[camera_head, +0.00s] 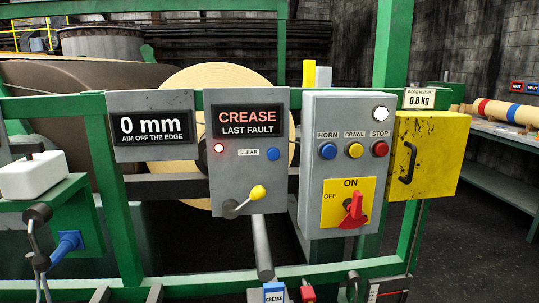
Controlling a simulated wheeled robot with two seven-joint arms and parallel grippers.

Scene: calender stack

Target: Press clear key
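The clear key is a round blue button (273,154) on a grey fault panel (224,180). A small white label (248,152) reading CLEAR is just left of it. Above it, a dark display (247,121) reads CREASE, LAST FAULT. A red lamp (219,148) left of the label looks lit. A lever with a yellow knob (257,192) sits at the panel's lower edge, below the button. Nothing covers the button. I cannot make out either of my grippers in this view.
A grey box (310,190) to the right has a blue HORN button (328,150), yellow CRAWL button (355,150), red STOP button (380,149) and red rotary switch (354,210). A yellow cabinet (440,145) stands beyond. Green rails (200,282) cross below.

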